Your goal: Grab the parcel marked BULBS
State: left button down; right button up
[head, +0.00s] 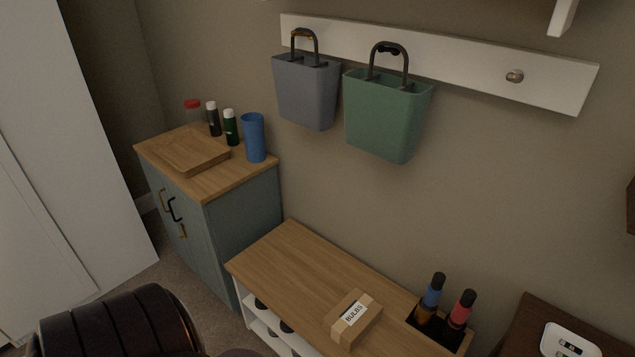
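The parcel marked BULBS (353,319) is a small brown cardboard box with a white label on top. It lies on the wooden top of a low bench (292,247), near its front edge. Neither of my grippers shows in the head view, so I cannot see where they are relative to the parcel.
Two bottles (446,299) stand in a dark recess at the bench's right end. A blue-grey cabinet (240,220) at left bears a wooden tray (183,153), a blue cup (254,138) and several bottles. Grey (306,92) and green (385,115) bags hang above. The bench top left of the parcel is clear.

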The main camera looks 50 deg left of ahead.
aim_at(352, 319)
jog(key=u, duration=1.1)
jog(key=j+z, duration=0.35)
jog(key=j, duration=0.15)
